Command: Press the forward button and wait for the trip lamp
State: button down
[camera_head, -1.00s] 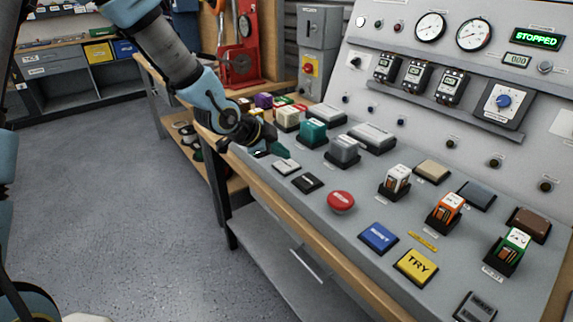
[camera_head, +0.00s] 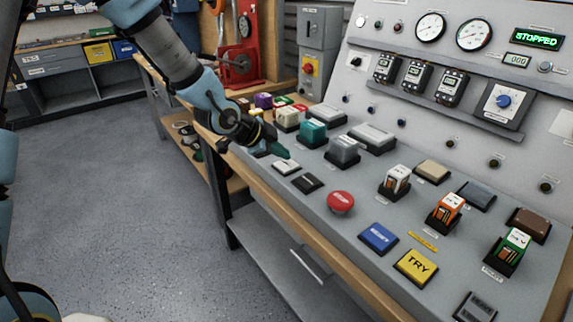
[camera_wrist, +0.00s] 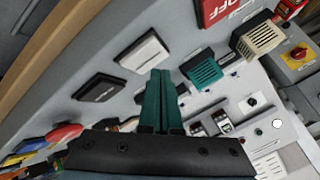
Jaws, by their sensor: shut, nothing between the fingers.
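My gripper (camera_head: 283,152) has green fingers closed together with nothing between them; they also show in the wrist view (camera_wrist: 158,100). It hangs over the console's left end, just behind a white push button (camera_head: 286,168). In the wrist view the fingertips lie near that white button (camera_wrist: 143,50), and I cannot tell whether they touch anything. A black push button (camera_head: 308,183) sits beside it. Their labels are too small to read, so I cannot tell which is forward. The green display (camera_head: 538,39) reads STOPPED. A small red lamp (camera_head: 397,28) looks dark; I cannot tell if it is the trip lamp.
A red mushroom button (camera_head: 341,201), a blue RESET button (camera_head: 379,237) and a yellow TRY button (camera_head: 416,267) sit along the front. A teal block (camera_head: 313,131) and a grey block (camera_head: 344,148) stand close to my gripper. Plug-in relays (camera_head: 445,212) stand to the right.

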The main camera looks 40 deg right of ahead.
jog(key=shift+f, duration=0.1)
dwell(0.3)
jog(key=shift+f+b, duration=0.3)
jog(key=shift+b, duration=0.1)
jog(key=shift+f+b, duration=0.4)
jog(key=shift+f, duration=0.05)
dwell(0.5)
jog(key=shift+r, duration=0.15)
jog(key=shift+r+p, duration=0.7)
jog(key=shift+p, duration=0.05)
